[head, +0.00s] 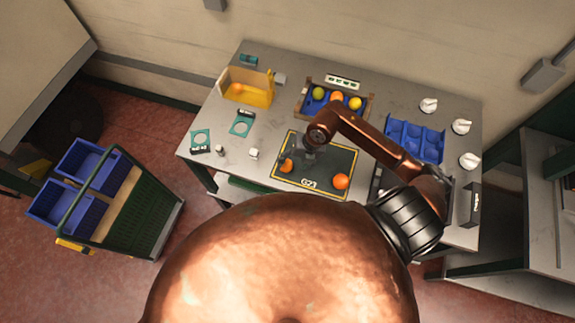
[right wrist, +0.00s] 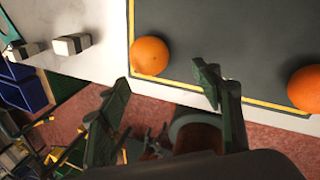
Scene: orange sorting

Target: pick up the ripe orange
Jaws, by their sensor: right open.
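Two orange-coloured fruits lie apart on the dark, yellow-edged mat. The left orange (head: 286,167) is at the mat's left edge, and the right orange (head: 341,181) is near its right front. Both look ripe; I cannot tell which is meant. My right gripper (head: 290,158) is over the mat's left part, beside the left orange and partly covering it. In the right wrist view its fingers (right wrist: 163,84) are spread and empty. The left orange (right wrist: 150,56) shows just beyond the gap between the fingertips, and the right orange (right wrist: 305,88) is at the right edge. My left gripper is not in view.
A crate (head: 304,111) with orange and yellow-green fruits stands at the back. A yellow bin (head: 260,98) holds an orange fruit. A blue tray (head: 413,140) and white knob-like pieces (head: 461,126) are on the right. Small blocks (right wrist: 72,45) lie left of the mat.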

